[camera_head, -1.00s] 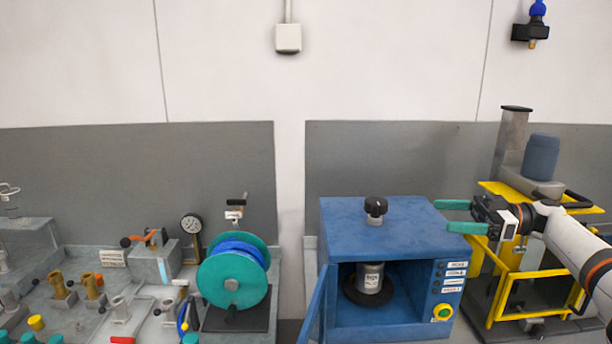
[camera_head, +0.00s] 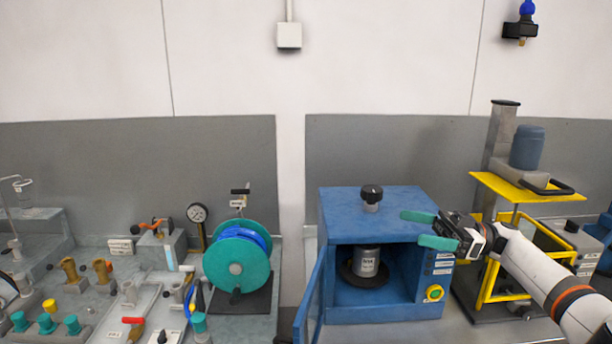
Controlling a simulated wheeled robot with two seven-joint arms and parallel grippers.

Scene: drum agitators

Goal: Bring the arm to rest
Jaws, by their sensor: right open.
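My right gripper (camera_head: 425,229) comes in from the right on its white arm with black and orange bands. Its two teal fingers are apart with nothing between them. It is in front of the upper right part of the blue cabinet machine (camera_head: 340,228) and hides some of its front edge and labels. The cabinet door (camera_head: 313,300) stands open to the left. A silver can (camera_head: 366,262) with a label stands on a dark round plate inside. A black knob (camera_head: 371,193) sits on top. My left gripper is not in view.
A yellow-framed machine (camera_head: 489,283) with a blue-grey container (camera_head: 527,147) stands behind my right arm. A teal reel (camera_head: 238,262) with blue hose stands left of the cabinet. Valves, fittings and a gauge (camera_head: 197,213) crowd the left bench. The space above the cabinet is clear.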

